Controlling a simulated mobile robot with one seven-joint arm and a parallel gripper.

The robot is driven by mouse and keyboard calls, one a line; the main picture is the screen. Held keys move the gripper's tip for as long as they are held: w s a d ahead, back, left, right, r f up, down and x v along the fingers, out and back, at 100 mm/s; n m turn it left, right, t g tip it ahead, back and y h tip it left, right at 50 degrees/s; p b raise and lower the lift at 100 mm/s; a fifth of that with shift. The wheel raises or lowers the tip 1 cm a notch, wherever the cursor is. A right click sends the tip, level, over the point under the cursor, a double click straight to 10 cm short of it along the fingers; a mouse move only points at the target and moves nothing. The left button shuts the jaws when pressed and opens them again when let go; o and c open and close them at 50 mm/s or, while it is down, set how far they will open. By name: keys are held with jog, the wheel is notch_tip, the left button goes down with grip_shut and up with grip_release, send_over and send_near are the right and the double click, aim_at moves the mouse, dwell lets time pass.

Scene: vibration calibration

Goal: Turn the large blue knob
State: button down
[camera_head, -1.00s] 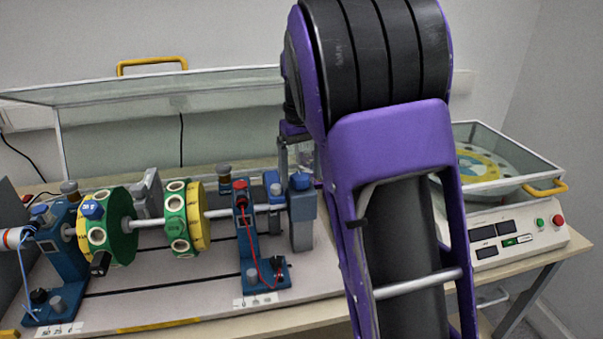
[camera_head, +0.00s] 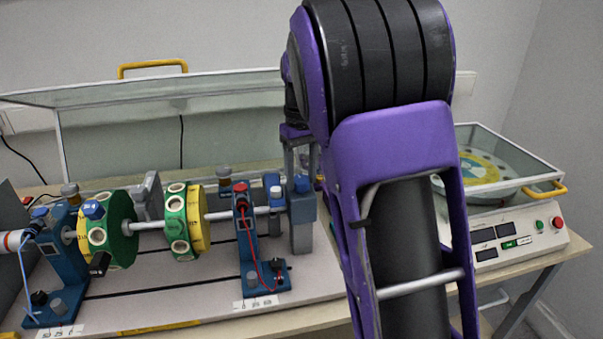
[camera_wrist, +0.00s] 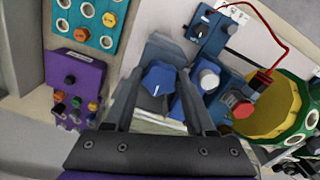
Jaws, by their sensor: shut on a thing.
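The large blue knob (camera_wrist: 158,78) shows in the wrist view with a white pointer line on its face. It sits on a grey block at the right end of the shaft rig, and it also shows in the head view (camera_head: 303,185). My gripper (camera_wrist: 159,86) has one finger on each side of the knob and is shut on it. In the head view my gripper (camera_head: 299,158) reaches down to the knob from behind my purple arm. Finger contact is partly hidden there.
A smaller grey-capped knob (camera_wrist: 209,79) and a blue stand with a red knob (camera_head: 240,187) are close beside it. Green and yellow discs (camera_head: 108,228) sit on the shaft. A purple box (camera_wrist: 74,85) and teal panel (camera_wrist: 86,22) lie left in the wrist view.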

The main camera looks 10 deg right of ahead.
aim_at(303, 179)
jog(key=shift+n+p, duration=1.15)
jog(key=shift+n, duration=1.45)
jog(key=shift+c, duration=1.1)
grip_release()
notch_tip(303, 179, up, 18)
jog(key=p, duration=0.3)
jog(key=shift+f, duration=0.25)
jog(key=shift+d, duration=0.1)
